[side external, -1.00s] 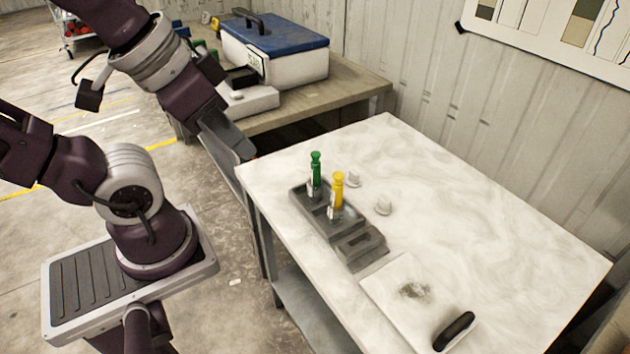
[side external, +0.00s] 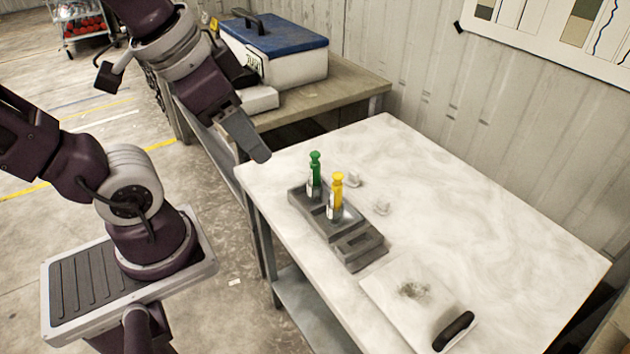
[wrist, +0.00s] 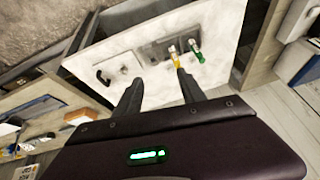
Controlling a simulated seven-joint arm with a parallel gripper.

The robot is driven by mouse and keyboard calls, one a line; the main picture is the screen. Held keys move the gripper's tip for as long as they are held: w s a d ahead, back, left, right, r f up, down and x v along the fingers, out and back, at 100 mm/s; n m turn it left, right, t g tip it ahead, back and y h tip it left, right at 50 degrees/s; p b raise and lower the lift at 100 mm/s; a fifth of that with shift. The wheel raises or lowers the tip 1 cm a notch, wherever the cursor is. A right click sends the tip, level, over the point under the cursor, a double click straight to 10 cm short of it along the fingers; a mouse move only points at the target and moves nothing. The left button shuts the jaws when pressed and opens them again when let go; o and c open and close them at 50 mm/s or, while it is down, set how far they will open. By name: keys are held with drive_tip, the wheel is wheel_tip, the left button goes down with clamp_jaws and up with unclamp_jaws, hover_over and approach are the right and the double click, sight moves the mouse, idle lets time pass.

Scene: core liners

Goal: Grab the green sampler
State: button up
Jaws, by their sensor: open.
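The green sampler (side external: 315,174) stands upright in the far-left end of a dark grey rack (side external: 361,247) on the white table. It also shows in the wrist view (wrist: 196,52), beyond the right finger. A yellow sampler (side external: 337,193) stands beside it in the same rack and also appears in the wrist view (wrist: 174,58). My gripper (side external: 262,156) is above the table's left corner, to the left of the green sampler and apart from it. In the wrist view its two fingers (wrist: 160,95) are spread with nothing between them.
A pale board (side external: 385,294) with a dark smudge and a black-handled tool (side external: 454,331) lies at the front. A blue-lidded cooler (side external: 290,66) stands on a side bench behind. The table's right side is clear.

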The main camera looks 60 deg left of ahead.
drive_tip(key=w+a+f+m+g+y, duration=0.1)
drive_tip(key=w+a+m, duration=0.1)
drive_tip(key=w+m, duration=0.15)
drive_tip(key=w+a+f+m+g, duration=0.1)
drive_tip(key=w+a+m, duration=0.1)
drive_tip(key=w, duration=0.3)
drive_tip(key=m+g, duration=0.2)
drive_tip(key=m, duration=0.4)
approach(316, 158)
drive_tip(key=s+d+r, duration=0.2)
drive_tip(key=s, duration=0.1)
drive_tip(key=w+a+f+m, duration=0.1)
drive_tip(key=f, duration=0.1)
drive_tip(key=w+a+f+m, duration=0.1)
drive_tip(key=f+m, duration=0.1)
drive_tip(key=f, duration=0.1)
drive_tip(key=w+a+f+m+g, duration=0.1)
drive_tip(key=f+m, duration=0.1)
drive_tip(key=shift+w+a+f, duration=0.2)
drive_tip(key=shift+w+f, duration=0.2)
drive_tip(key=f, duration=0.7)
drive_tip(key=shift+w+a+f, duration=0.15)
drive_tip(key=shift+w+a, duration=0.15)
drive_tip(key=shift+a, duration=0.1)
clamp_jaws()
